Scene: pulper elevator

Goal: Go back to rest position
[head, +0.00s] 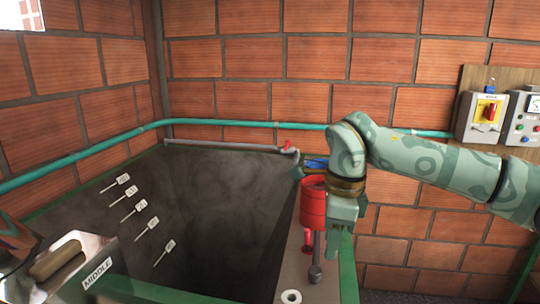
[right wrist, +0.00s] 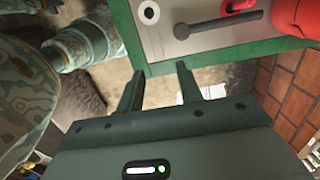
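My right arm reaches in from the right in the head view and bends down to the right gripper (head: 343,228), which hangs just right of a red cylinder (head: 313,207). In the right wrist view the two fingers of the right gripper (right wrist: 160,82) stand apart, with nothing between them. Below the cylinder are a small red part (head: 307,241) and a grey lever (head: 316,262) on a metal panel. The gripper looks apart from the lever in the right wrist view. My left gripper does not show in either view.
A deep grey hopper (head: 215,200) with labelled level markers fills the left and middle. Green pipe (head: 250,124) runs along the brick walls.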

